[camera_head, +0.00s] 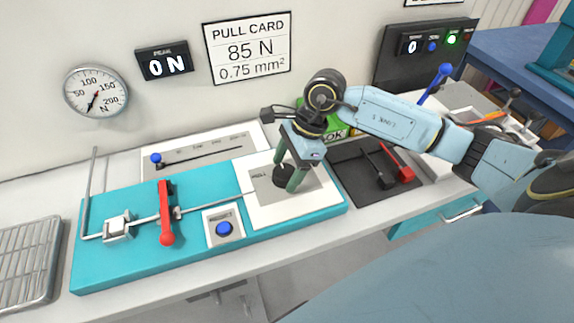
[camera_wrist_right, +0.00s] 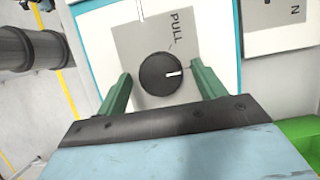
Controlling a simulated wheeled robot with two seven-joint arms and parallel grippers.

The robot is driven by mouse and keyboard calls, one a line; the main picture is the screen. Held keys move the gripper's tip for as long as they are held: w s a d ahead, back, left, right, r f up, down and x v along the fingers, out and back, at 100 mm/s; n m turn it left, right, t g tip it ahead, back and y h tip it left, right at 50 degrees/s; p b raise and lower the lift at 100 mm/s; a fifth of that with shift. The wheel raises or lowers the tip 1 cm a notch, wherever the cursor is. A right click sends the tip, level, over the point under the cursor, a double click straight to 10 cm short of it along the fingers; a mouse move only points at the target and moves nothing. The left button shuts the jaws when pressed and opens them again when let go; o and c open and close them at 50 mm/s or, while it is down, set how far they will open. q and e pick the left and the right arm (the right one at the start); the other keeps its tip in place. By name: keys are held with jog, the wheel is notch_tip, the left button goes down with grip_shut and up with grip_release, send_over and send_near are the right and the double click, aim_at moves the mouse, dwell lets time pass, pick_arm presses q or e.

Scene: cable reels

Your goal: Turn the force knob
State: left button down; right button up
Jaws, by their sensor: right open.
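The force knob is a round black dial (camera_head: 284,179) on a grey plate marked PULL, on the white panel at the right of the teal fixture. In the right wrist view the knob (camera_wrist_right: 161,73) shows a white pointer line toward the right. My right gripper (camera_head: 289,176) points down over the knob, its green fingers open, one on each side. In the right wrist view the fingers (camera_wrist_right: 158,88) stand apart from the knob's sides, with gaps visible. How far the tips reach down beside it I cannot tell. My left gripper is not in view.
The teal fixture (camera_head: 130,262) carries a red lever (camera_head: 166,215), a clamp (camera_head: 117,226) and a blue button (camera_head: 224,228). A slider with a blue knob (camera_head: 156,159) lies behind. A dark mat (camera_head: 350,170) with red- and black-handled tools lies right. The wall display (camera_head: 164,63) reads 0 N; the card (camera_head: 248,50) reads 85 N.

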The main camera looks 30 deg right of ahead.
jog(key=shift+c, duration=0.6)
jog(key=c, duration=0.9)
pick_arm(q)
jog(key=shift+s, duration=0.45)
